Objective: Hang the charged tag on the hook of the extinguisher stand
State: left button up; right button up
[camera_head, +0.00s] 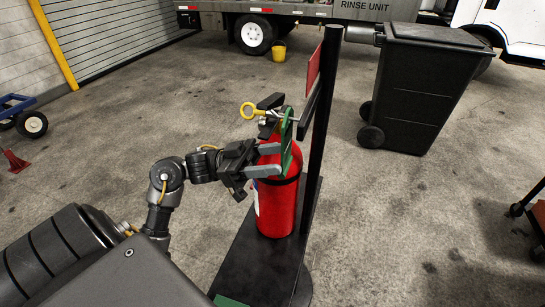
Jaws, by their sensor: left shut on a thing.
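The red extinguisher (277,207) stands upright on the base of the black extinguisher stand (319,135). My left gripper (272,160) is in front of the extinguisher's upper part, its two grey fingers pointing right. It is shut on the green charged tag (287,142), which hangs upright near the extinguisher's neck. The tag's top is close to the dark handle and a short light rod by the post. I cannot tell whether that rod is the hook, or whether the tag touches it. My right gripper is not in view.
A red sign (313,71) is on the post. A green patch (230,301) lies at the base's near end. A black wheeled bin (424,88) stands behind right.

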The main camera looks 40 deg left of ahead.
pick_arm(q)
jog(key=o, duration=1)
jog(key=shift+o, duration=0.2)
jog(key=b+v, duration=0.3)
jog(key=v, duration=0.8)
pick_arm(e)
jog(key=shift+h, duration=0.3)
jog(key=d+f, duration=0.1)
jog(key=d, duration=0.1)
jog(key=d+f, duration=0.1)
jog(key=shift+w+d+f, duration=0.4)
pick_arm(q)
jog(key=shift+d+r, duration=0.1)
jog(key=shift+r, duration=0.05)
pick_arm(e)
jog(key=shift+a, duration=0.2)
